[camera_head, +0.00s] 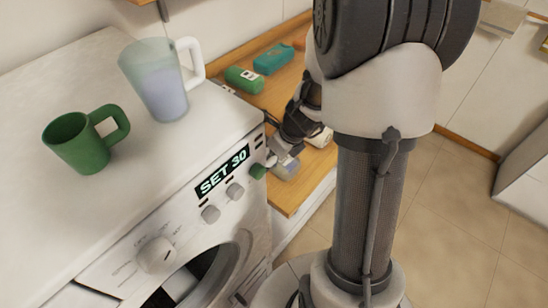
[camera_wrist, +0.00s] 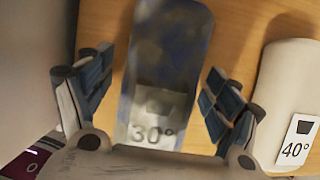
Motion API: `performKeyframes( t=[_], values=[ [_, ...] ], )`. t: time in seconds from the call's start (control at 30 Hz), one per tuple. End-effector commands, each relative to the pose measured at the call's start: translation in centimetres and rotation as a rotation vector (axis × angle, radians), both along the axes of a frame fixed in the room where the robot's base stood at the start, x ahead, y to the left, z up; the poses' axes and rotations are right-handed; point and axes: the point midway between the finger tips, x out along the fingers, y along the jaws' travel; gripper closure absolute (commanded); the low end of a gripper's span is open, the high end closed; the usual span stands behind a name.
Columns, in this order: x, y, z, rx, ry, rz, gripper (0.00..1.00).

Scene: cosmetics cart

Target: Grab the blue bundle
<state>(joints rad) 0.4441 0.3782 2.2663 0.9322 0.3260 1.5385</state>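The blue bundle (camera_wrist: 170,50) is a blurry blue-grey roll with a "30°" label, lying on a wooden surface (camera_wrist: 235,25) in the wrist view. My gripper (camera_wrist: 160,68) is open, with one finger on either side of the bundle and narrow gaps visible between fingers and bundle. In the head view, my gripper (camera_head: 287,148) is low beside the washing machine, and a greyish bundle (camera_head: 287,169) shows just by it, partly hidden. Whether the fingers touch the surface cannot be told.
A white bundle labelled "40°" (camera_wrist: 284,95) lies close to the right finger. Green (camera_head: 243,79) and teal (camera_head: 273,58) bundles lie further back on the wooden shelf. The washing machine (camera_head: 225,125) bears a green mug (camera_head: 78,142) and a translucent jug (camera_head: 157,80).

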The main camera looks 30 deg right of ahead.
Motion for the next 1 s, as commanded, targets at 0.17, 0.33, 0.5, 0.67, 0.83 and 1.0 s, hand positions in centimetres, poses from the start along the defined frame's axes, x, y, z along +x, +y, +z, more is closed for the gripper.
performKeyframes(
  t=[0.17, 0.33, 0.5, 0.67, 0.83, 1.0],
  values=[
    [-0.03, 0.0, 0.01, 0.0, 0.0, 0.0, 0.31],
    [-0.04, 0.0, 0.01, 0.0, 0.0, 0.0, 0.42],
    [-0.04, 0.0, 0.01, 0.0, 0.0, 0.0, 0.53],
    [-0.03, 0.0, 0.0, 0.0, 0.0, 0.0, 0.64],
    [0.0, -0.01, 0.02, 0.0, 0.0, 0.0, 0.69],
    [-0.01, -0.01, 0.13, 0.0, 0.0, 0.0, 0.69]
  ],
)
